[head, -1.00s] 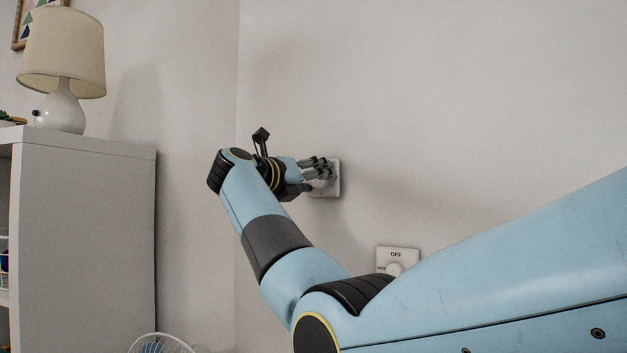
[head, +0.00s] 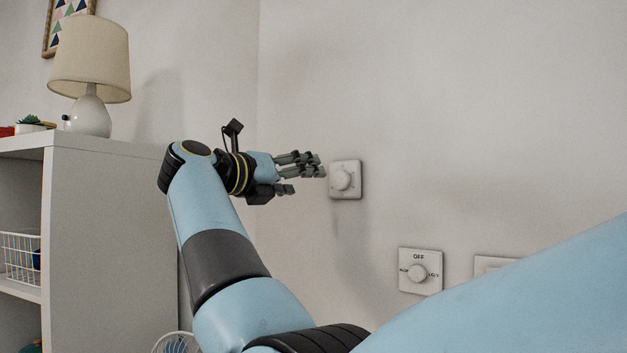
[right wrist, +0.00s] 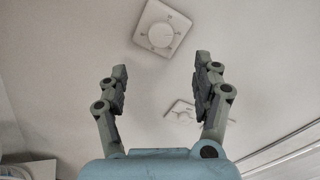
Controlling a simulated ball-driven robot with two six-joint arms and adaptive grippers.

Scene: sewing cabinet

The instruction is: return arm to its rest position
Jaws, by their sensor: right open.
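My right arm reaches across the head view from the lower right. Its right gripper (head: 306,175) is open and empty, with its fingers pointing right. It is just left of a white wall dial (head: 345,179) with a round knob, and apart from it. In the right wrist view the open fingers (right wrist: 161,88) frame bare wall, and the dial (right wrist: 162,35) shows beyond them at the top. My left gripper is not in view.
A second dial plate marked OFF (head: 419,272) is lower on the wall, with another plate (head: 493,264) partly hidden by my arm. A white shelf unit (head: 100,200) stands left, bearing a lamp (head: 90,70). A fan (head: 174,343) is low beside it.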

